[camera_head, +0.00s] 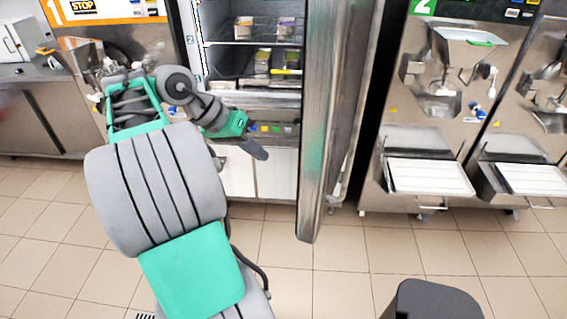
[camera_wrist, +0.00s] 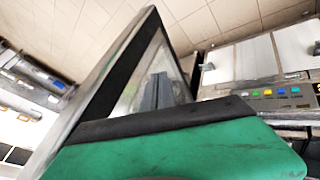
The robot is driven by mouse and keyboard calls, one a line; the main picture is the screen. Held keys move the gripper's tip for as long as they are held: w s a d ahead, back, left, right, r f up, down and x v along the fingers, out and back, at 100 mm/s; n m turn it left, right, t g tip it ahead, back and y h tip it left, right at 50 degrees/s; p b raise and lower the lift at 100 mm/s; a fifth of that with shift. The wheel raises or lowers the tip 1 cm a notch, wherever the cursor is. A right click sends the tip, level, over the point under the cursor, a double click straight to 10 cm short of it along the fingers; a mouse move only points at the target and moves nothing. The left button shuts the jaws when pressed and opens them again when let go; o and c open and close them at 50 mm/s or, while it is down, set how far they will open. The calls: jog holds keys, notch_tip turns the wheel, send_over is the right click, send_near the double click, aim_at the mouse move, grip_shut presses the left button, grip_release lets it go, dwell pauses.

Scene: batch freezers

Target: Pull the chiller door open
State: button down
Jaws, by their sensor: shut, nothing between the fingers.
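The chiller door (camera_head: 338,110) is a tall steel panel in the head view. It stands swung well out from the chiller, so the shelves (camera_head: 262,42) inside show to its left. My gripper (camera_head: 259,152) is shut and empty. It is in front of the lower part of the chiller, to the left of the door, with a gap between them in the head view. In the wrist view the green gripper body fills the bottom and the dark fingers (camera_wrist: 158,92) show above it. A handle on the door cannot be made out.
Below the chiller's opening is a row of coloured buttons (camera_head: 275,128) above white panels. Batch freezers with white trays (camera_head: 430,176) stand to the right. A steel counter (camera_head: 35,80) is at the far left. The tiled floor (camera_head: 285,265) in front is clear, apart from a dark object (camera_head: 432,300) at the bottom.

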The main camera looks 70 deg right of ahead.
jog(key=s+d+f+b, duration=0.2)
jog(key=s+f, duration=0.5)
jog(key=s, duration=0.1)
jog(key=shift+s+d+f+b, duration=0.3)
jog(key=shift+d+f, duration=0.1)
